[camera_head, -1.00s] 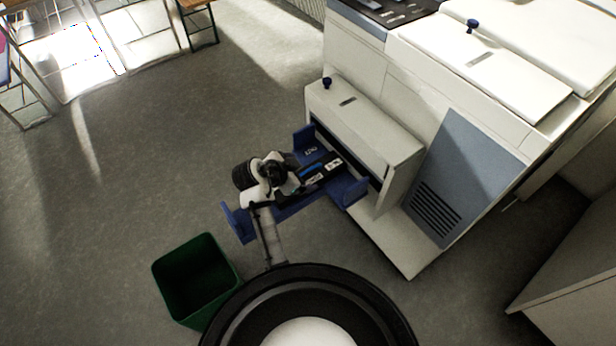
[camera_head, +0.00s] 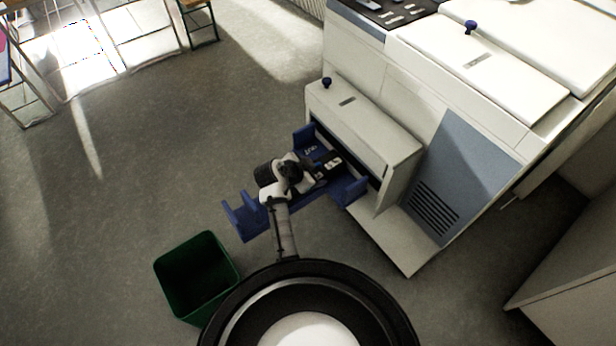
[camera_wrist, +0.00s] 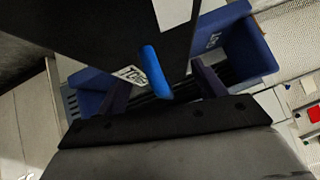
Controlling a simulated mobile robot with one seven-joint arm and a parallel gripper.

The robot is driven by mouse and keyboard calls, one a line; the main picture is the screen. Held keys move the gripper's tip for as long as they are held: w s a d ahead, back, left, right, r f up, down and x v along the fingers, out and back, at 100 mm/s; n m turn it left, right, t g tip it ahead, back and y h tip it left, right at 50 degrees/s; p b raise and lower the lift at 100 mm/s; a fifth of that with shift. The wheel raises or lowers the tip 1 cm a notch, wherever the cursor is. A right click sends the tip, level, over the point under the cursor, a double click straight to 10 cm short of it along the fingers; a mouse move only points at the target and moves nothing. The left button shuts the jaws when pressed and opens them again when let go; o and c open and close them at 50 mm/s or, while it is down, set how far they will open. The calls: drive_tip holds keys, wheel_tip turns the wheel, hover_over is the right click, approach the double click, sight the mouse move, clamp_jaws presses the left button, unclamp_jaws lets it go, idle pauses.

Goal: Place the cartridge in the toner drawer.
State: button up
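The toner drawer (camera_head: 243,222) is blue and stands pulled out of the white printer; its blue walls also show in the wrist view (camera_wrist: 245,50). The cartridge (camera_head: 331,167) is black with pale labels and lies at the drawer's inner end, partly hidden by my gripper (camera_head: 303,174). In the wrist view a black body (camera_wrist: 90,25) with a blue tab (camera_wrist: 156,72) and a white label fills the upper part, close to the camera. My gripper is over the drawer beside the cartridge.
The white printer (camera_head: 400,135) stands at right, with a raised housing above the drawer opening. A green bin (camera_head: 197,275) stands on the floor to the lower left. A white cabinet (camera_head: 575,270) is at lower right.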

drive_tip(key=shift+r, duration=0.1)
drive_tip(key=c, duration=1)
